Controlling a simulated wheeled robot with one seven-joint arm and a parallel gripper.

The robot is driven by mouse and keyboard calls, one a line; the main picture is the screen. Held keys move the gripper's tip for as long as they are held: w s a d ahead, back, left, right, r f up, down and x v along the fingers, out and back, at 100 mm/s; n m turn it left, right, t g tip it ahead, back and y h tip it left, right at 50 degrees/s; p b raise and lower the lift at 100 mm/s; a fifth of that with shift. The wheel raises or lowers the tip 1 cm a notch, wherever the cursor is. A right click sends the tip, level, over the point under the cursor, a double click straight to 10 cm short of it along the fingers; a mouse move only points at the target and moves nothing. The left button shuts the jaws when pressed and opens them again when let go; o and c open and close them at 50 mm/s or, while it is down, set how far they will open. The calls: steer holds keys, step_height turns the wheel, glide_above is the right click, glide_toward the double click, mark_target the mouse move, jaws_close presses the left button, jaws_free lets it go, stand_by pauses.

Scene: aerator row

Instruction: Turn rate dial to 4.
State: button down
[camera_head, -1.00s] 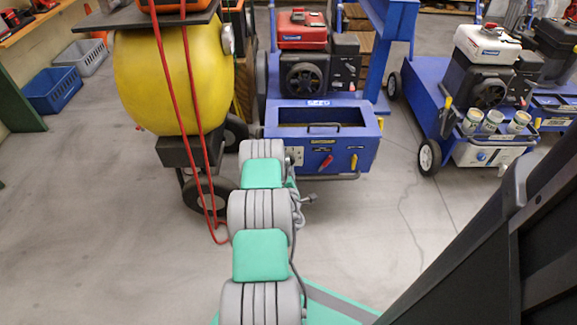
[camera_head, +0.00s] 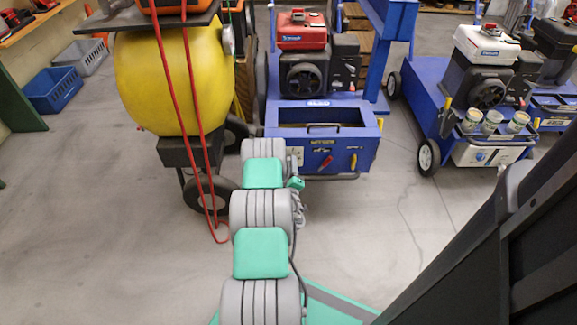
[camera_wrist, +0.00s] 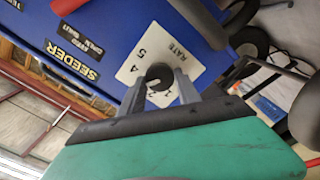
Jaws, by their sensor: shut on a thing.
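The rate dial is a dark round knob (camera_wrist: 159,76) in front of a white plate (camera_wrist: 186,55) marked RATE, with 5 and 4 on one side and a 2 near the fingers. My gripper (camera_wrist: 161,84) is shut on the knob, one grey finger on each side. The pointer cannot be made out, so the setting cannot be told. In the head view the white plate (camera_head: 296,154) shows on the front of the blue seeder (camera_head: 345,158). My gripper is not clearly visible there, partly hidden by my arm.
A red lever (camera_head: 326,163) and a yellow lever (camera_head: 353,162) sit right of the plate on the seeder's front. A yellow tank (camera_head: 172,85) with red hoses stands close on the left. Another blue machine (camera_head: 425,110) stands at right. Open floor lies between.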

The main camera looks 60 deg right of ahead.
steer(key=m, duration=0.6)
steer(key=shift+s, duration=0.2)
stand_by(0.5)
steer(key=c, duration=1.1)
jaws_free()
steer(key=shift+d, duration=0.1)
steer(key=shift+o, duration=1.2)
steer(key=shift+w, duration=0.1)
